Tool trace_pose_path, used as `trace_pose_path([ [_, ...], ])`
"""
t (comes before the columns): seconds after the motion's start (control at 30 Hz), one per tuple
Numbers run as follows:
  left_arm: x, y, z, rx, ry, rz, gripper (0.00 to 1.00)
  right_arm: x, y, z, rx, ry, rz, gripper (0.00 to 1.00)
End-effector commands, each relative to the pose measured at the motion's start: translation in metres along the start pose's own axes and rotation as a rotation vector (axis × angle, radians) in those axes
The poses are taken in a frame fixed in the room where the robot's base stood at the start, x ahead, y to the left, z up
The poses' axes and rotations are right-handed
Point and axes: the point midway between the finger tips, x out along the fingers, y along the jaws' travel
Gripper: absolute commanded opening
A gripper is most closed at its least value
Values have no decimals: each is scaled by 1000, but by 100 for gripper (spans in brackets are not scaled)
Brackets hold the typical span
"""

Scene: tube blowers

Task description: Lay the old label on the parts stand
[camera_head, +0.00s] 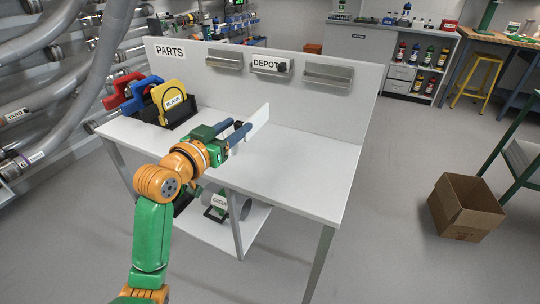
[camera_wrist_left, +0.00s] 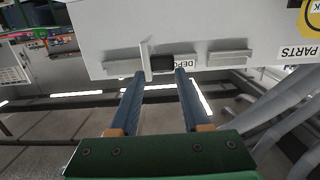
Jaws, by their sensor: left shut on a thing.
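My left gripper (camera_head: 240,127) is over the parts stand (camera_head: 315,180), beside an upright white panel (camera_head: 260,119). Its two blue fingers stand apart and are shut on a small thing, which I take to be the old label. A dark piece (camera_wrist_left: 161,62) shows between the fingertips in the left wrist view, where the gripper (camera_wrist_left: 160,73) points at the stand's back wall. The label's face and wording are hidden. The stand's back wall carries a PARTS sign (camera_head: 170,51) and a DEPOT sign (camera_head: 265,65). My right gripper is out of view.
A dark holder with red, blue and yellow parts (camera_head: 172,98) stands at the stand's left; the yellow one has a white label. Metal rails (camera_head: 327,76) line the back wall. The right half of the top is bare. A cardboard box (camera_head: 465,210) is on the floor.

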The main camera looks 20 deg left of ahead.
Motion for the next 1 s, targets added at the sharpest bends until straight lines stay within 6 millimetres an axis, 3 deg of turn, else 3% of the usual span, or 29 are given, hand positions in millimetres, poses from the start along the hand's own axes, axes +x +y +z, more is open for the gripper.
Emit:
trace_pose_path([
  [0.13,16,50,19,-9,0,7,0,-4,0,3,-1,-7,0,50],
  [0.2,22,63,42,-8,-4,4,0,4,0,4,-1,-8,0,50],
  [0.3,28,77,60,-5,-2,1,0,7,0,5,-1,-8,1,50],
  [0.47,35,94,80,-4,-3,1,0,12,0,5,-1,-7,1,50],
  [0.6,37,93,105,-1,-2,0,0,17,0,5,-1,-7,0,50],
  [0.9,38,93,108,1,1,-1,0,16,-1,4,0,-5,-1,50],
  [0.93,38,93,108,0,0,0,50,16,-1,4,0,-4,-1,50],
  [1.0,38,93,108,0,0,0,69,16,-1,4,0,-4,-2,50],
])
